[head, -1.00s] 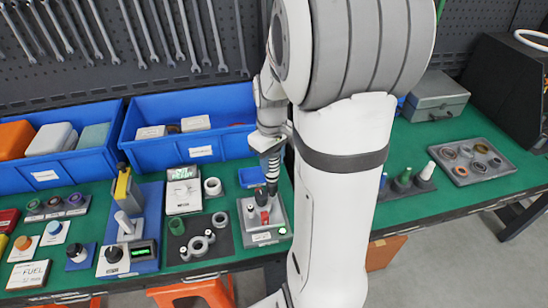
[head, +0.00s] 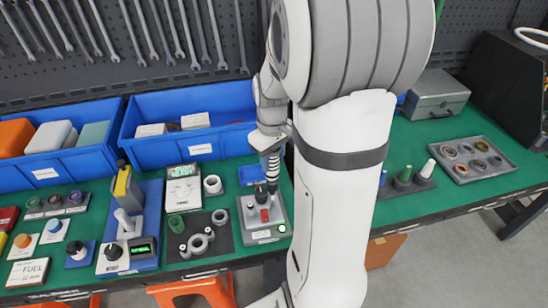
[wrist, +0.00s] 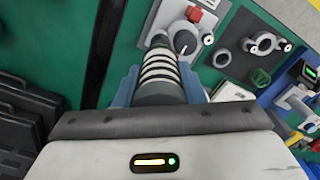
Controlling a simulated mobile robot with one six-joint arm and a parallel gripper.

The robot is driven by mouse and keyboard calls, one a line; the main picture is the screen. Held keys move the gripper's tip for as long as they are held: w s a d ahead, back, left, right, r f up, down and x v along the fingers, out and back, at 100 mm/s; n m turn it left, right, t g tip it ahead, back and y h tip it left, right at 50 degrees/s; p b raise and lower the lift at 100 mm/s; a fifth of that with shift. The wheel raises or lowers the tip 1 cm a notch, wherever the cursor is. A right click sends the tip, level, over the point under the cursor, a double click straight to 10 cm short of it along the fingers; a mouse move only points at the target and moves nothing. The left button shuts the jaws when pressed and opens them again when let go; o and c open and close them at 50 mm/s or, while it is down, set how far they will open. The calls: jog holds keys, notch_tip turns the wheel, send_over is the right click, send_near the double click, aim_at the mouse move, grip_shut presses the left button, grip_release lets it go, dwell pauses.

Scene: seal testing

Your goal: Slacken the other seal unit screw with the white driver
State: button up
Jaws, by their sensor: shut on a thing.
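My gripper (wrist: 160,88) is shut on a driver (wrist: 160,68) with black and white bands. In the head view the driver (head: 272,168) points down over a grey unit (head: 277,231) with a red part (head: 264,215) and a dark knob. The unit also shows in the wrist view (wrist: 212,5), with the driver reaching over its near edge. The driver's tip is hidden behind its handle in the wrist view and too small in the head view, so I cannot tell whether it touches a screw. The unit's screws cannot be made out clearly.
A dark mat with a grey ring-shaped part (head: 197,243) lies left of the unit. A white meter (head: 183,188) and blue bins (head: 190,148) stand behind. To the right, a rack holds coloured cones, one white (head: 429,168), beside a tray of rings (head: 464,176).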

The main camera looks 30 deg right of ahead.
jog(key=shift+f+b, duration=0.55)
jog(key=shift+f, duration=0.2)
dwell(0.8)
jog(key=shift+r, duration=0.15)
dwell(0.5)
jog(key=shift+r+p, duration=2.7)
jog(key=shift+r, duration=0.85)
